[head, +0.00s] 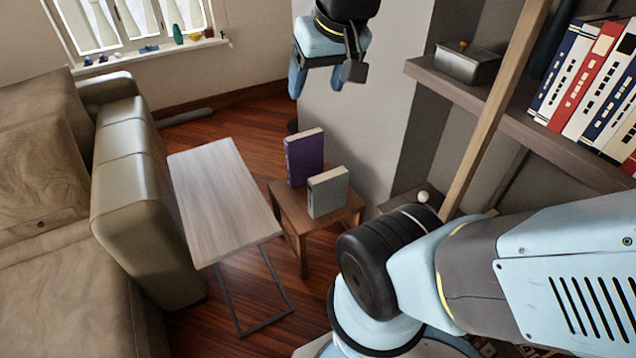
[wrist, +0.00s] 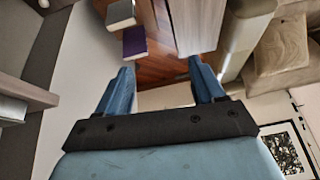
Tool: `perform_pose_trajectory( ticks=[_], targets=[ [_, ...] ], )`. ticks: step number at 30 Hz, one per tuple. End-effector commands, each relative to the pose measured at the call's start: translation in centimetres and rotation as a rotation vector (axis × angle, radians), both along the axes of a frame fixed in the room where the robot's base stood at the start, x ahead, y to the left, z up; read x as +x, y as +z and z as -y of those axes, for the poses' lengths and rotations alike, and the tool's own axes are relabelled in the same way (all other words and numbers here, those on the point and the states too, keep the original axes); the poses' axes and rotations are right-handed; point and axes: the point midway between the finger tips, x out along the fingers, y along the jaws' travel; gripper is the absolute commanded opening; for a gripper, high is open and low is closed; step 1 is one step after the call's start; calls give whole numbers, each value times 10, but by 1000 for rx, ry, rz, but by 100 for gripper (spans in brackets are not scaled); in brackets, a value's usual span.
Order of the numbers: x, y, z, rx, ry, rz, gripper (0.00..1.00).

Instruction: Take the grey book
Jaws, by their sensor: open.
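The grey book (head: 328,193) stands upright on a small wooden side table (head: 292,220), in front of a purple book (head: 304,158). In the wrist view the grey book (wrist: 120,12) is at the top edge, partly cut off, with the purple book (wrist: 134,42) just below it. My gripper (head: 319,80) hangs at the top of the head view, well above and apart from both books. In the wrist view its two blue fingers (wrist: 163,82) are spread with nothing between them.
A pale-topped table (head: 222,195) stands left of the side table, beside a sofa (head: 130,165). A bookshelf (head: 520,125) with several books (head: 590,75) and a metal box (head: 467,65) is at the right. A white wall surface (head: 350,120) lies behind the side table.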

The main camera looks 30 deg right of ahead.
Motion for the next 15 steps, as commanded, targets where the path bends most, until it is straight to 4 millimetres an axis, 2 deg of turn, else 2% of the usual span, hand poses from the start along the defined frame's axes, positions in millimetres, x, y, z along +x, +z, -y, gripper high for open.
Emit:
perform_pose_trajectory(
  ticks=[3, 8, 15],
  targets=[
    [23, -11, 1, 59, -41, -55, 77],
    [57, -30, 0, 141, -128, -136, 77],
    [105, -67, -3, 224, -279, -253, 77]
  ],
)
